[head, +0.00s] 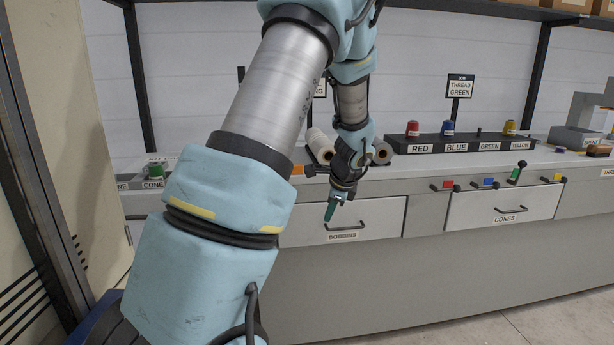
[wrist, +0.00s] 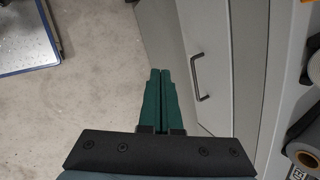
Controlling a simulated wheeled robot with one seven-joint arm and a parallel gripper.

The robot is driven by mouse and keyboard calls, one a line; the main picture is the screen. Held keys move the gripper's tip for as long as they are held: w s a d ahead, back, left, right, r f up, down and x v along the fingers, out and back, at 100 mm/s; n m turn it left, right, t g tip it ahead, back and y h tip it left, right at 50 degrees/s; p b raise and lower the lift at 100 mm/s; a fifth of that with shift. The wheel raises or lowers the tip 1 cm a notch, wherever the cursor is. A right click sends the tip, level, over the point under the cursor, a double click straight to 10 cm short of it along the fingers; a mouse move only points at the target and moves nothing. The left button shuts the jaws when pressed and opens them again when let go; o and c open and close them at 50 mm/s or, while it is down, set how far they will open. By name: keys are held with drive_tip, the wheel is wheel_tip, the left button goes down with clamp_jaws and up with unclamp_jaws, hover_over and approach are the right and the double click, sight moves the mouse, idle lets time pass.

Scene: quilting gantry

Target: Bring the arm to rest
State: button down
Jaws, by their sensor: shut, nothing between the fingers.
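My arm reaches from the lower left across the head view, with its end in front of the bench. My gripper (head: 331,212) has green fingers and hangs pointing down in front of the bobbins drawer (head: 374,222). In the wrist view my gripper (wrist: 160,75) shows its two fingers together, with nothing between them. The drawer handle (wrist: 199,78) is to the right of the fingers, apart from them. The bobbins drawer looks closed. My upper arm hides part of the bench and the left part of the drawer.
The bench (head: 400,275) runs along the back wall. A thread rack (head: 468,138) holds red, blue and yellow spools, with one bare peg at green. The cones drawer (head: 503,208) is at the right. Rolls (head: 319,144) lie behind my gripper. Floor (wrist: 80,110) below is clear.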

drive_tip(key=s+a+r+n+g+h+p, duration=0.1)
drive_tip(key=s+a+r+n, duration=0.2)
drive_tip(key=s+a+n, duration=0.4)
drive_tip(key=s+a+r+n+g+h+p, duration=0.1)
drive_tip(key=s+a+r+n, duration=0.3)
drive_tip(key=s+n, duration=0.8)
drive_tip(key=s+a+g+p, duration=0.1)
drive_tip(key=s+a, duration=0.1)
drive_tip(key=s, duration=0.1)
drive_tip(key=shift+a+r, duration=0.3)
drive_tip(key=shift+a, duration=0.05)
